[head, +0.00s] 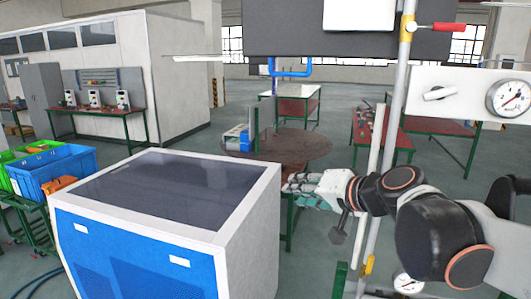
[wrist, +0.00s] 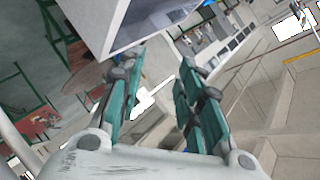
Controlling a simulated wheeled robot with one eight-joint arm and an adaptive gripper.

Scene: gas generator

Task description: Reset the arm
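My arm reaches in from the right side of the head view. My gripper (head: 318,188) is at its end, close to the right side of the white and blue machine (head: 255,235). In the wrist view my gripper (wrist: 155,85) shows two teal fingers spread apart, with nothing between them. The machine's pale edge (wrist: 110,25) shows beyond the fingers at the top left of the wrist view. I cannot tell the exact gap between gripper and machine.
A panel with a pressure gauge (head: 509,98) and a vertical pipe with a red-handled valve (head: 434,27) stand close to my arm. A round brown table (head: 300,146) is behind the gripper. Blue crates (head: 55,172) stand at the left. Open floor lies farther back.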

